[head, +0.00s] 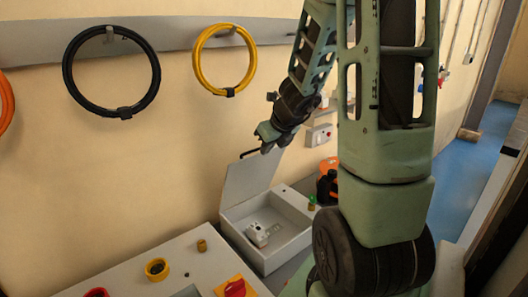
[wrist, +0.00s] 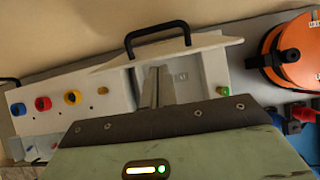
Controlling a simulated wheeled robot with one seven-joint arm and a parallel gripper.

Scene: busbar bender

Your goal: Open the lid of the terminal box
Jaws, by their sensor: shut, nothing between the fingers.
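The terminal box (head: 297,247) is a light grey open-topped box against the wall, with pale fittings inside. Its lid (head: 247,180) is raised and stands steeply up on the wall side, so the inside shows. A black handle (head: 250,153) is at the lid's upper edge. My gripper (head: 266,149) is shut and empty, just above the lid's upper right corner; whether it touches the lid is unclear. In the wrist view the lid (wrist: 210,42) is a pale slanted panel with the black handle (wrist: 157,33) beyond my gripper, and part of the box interior (wrist: 188,80) shows.
A control panel (head: 135,262) with coloured knobs stands left of the box. Black (head: 68,75) and yellow (head: 197,58) cable loops hang on the wall. An orange and black item (head: 327,180) stands right of the box, larger in the wrist view (wrist: 300,65).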

